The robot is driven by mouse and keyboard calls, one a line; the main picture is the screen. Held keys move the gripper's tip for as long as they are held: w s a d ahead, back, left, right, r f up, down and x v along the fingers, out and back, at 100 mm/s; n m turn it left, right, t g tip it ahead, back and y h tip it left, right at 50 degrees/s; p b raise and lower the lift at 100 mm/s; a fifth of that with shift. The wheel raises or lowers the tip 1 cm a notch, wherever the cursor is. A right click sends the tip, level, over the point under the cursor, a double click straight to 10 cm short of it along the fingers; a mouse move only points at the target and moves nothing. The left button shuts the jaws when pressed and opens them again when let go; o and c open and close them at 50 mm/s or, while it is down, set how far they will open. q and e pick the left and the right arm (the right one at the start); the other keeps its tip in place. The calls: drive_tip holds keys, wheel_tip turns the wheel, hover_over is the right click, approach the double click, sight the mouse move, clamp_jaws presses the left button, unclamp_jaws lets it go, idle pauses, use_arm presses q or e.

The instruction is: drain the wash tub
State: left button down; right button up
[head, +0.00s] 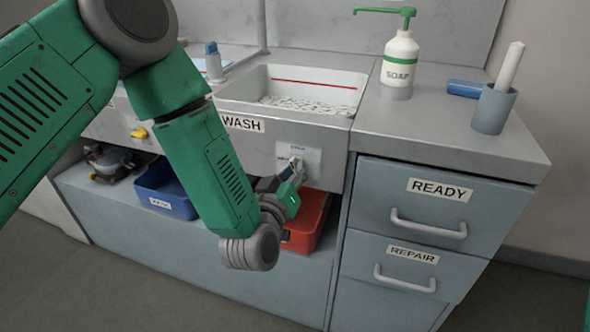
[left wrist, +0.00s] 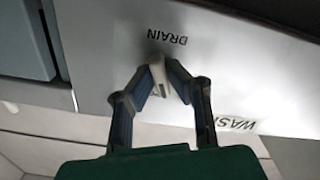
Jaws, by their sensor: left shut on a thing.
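The wash tub (head: 340,78) is a white basin set in the counter, with a WASH label (head: 243,123) on the front. Pale foamy contents (head: 305,105) lie in it, below a red line on its back wall. A pale drain handle (head: 296,161) sits on a plate on the tub's front. It also shows in the left wrist view (left wrist: 157,70), beside the DRAIN lettering. My left gripper (head: 289,178) is shut on this handle, its fingers (left wrist: 164,78) closing on both sides. The fingers partly hide the handle. My right gripper is not in view.
A red bin (head: 308,225) and a blue bin (head: 165,190) stand on the shelf below. A soap bottle (head: 400,60), a grey cup (head: 493,110) and a blue cylinder (head: 465,88) stand or lie on the right counter. The READY (head: 440,210) and REPAIR drawers (head: 405,270) are closed.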

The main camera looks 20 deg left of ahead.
use_arm(q)
drive_tip(key=shift+a+r, duration=0.1)
drive_tip(key=shift+a, duration=0.05)
drive_tip(key=c, duration=1.6)
unclamp_jaws()
drive_tip(key=shift+s, duration=0.4)
drive_tip(key=s, duration=1.1)
drive_tip(key=shift+a, duration=0.15)
